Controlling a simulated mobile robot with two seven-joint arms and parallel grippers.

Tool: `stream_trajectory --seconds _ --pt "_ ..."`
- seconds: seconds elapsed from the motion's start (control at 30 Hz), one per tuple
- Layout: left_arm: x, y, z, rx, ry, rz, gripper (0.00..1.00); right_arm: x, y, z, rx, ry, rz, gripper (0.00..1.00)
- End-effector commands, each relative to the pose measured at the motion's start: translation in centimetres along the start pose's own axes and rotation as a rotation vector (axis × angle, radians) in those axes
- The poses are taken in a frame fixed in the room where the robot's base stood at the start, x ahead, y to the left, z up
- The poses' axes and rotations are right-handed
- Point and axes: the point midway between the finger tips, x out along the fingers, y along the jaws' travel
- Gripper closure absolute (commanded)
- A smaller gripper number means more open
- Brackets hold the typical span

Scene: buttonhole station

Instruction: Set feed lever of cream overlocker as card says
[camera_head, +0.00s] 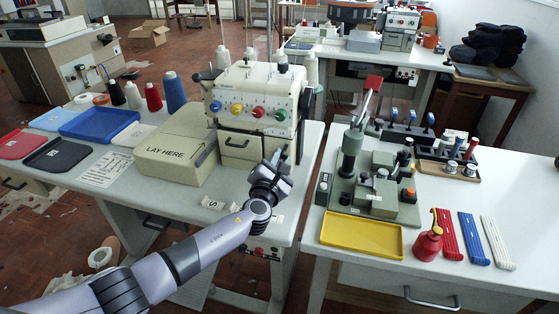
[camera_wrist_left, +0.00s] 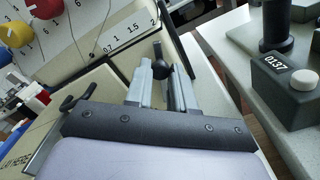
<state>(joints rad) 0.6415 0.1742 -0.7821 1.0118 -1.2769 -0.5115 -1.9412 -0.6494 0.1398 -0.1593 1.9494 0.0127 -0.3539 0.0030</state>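The cream overlocker (camera_head: 262,92) stands on the left table, with blue, yellow, green and red dials on its front. In the left wrist view, a black ball-ended lever (camera_wrist_left: 160,68) sits below a printed scale (camera_wrist_left: 130,32) reading 0.7, 1, 1.5, 2; its upper end is nearest the 2. My left gripper (camera_head: 280,160) is at the machine's lower right front. Its fingers (camera_wrist_left: 161,88) stand on either side of the knob; whether they press on it is unclear. A printed sheet (camera_head: 106,169) lies on the table, too small to read. My right gripper is not in view.
The "LAY HERE" box-like bed (camera_head: 178,148) adjoins the machine's left. Thread cones (camera_head: 174,92) and trays (camera_head: 99,122) lie farther left. Across a narrow gap, the right table holds a green machine (camera_head: 372,180), a yellow tray (camera_head: 362,236) and a red oil can (camera_head: 428,243).

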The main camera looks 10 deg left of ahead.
Motion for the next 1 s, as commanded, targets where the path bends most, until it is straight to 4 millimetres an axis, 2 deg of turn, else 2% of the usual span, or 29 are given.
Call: stream_trajectory --seconds 0.03,0.07,0.1,0.47,1.0 --pt "-0.1 -0.2 -0.1 0.002 0.001 -0.004 0.64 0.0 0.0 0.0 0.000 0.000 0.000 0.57" --pt "-0.1 -0.2 -0.1 0.002 0.001 -0.003 0.54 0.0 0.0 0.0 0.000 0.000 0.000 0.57" --pt "-0.1 -0.1 -0.1 0.001 0.001 -0.003 0.51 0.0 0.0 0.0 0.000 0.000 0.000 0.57" --pt "-0.4 -0.1 0.0 -0.001 0.000 -0.003 0.51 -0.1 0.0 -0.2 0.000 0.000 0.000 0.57" --pt "-6.4 -0.1 -0.1 -0.001 0.001 -0.003 0.51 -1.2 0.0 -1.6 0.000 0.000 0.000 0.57"
